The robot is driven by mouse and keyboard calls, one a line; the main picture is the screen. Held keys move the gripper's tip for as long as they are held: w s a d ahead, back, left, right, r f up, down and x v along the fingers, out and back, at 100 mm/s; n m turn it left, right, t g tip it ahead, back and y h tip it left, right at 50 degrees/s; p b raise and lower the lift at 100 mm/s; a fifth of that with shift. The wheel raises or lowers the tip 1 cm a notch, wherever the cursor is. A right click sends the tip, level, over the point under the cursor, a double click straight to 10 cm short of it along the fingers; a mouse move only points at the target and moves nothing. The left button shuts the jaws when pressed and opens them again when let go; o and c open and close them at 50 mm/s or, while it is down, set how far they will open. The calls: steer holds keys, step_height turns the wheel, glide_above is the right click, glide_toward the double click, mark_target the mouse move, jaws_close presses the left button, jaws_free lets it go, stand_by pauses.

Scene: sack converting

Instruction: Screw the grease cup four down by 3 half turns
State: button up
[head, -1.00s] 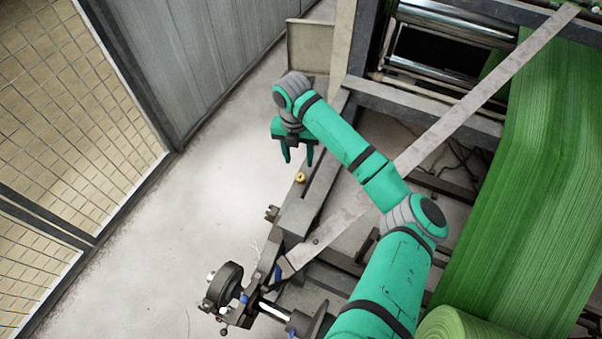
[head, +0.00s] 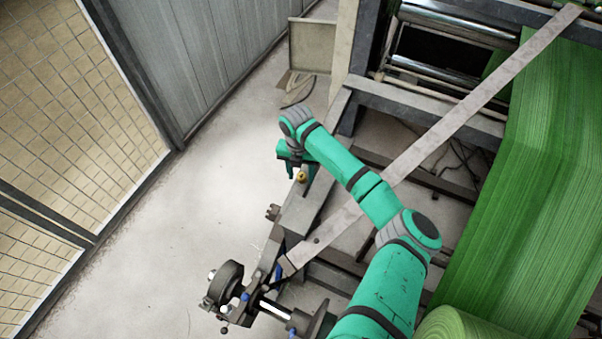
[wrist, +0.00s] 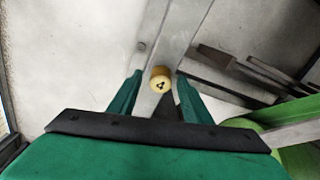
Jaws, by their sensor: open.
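The grease cup four (wrist: 160,78) is a small yellow cap marked "4" on a grey steel beam (wrist: 178,28). In the wrist view it sits upright between the tips of my gripper (wrist: 158,88), with a gap on both sides. The green fingers are spread and hold nothing. In the head view the cup (head: 301,176) shows as a small yellow dot on the beam, right at my gripper (head: 299,172). The cup's lower part and thread are hidden.
A handwheel (head: 224,283) and brackets stand at the beam's near end. A diagonal flat bar (head: 430,140) crosses the frame to the right, beside the green fabric web (head: 550,170). Open floor (head: 170,230) lies left of the beam, toward the mesh fence (head: 60,110).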

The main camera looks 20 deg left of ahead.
steer(key=c, duration=1.1)
steer(key=shift+o, duration=0.2)
steer(key=shift+m, duration=0.3)
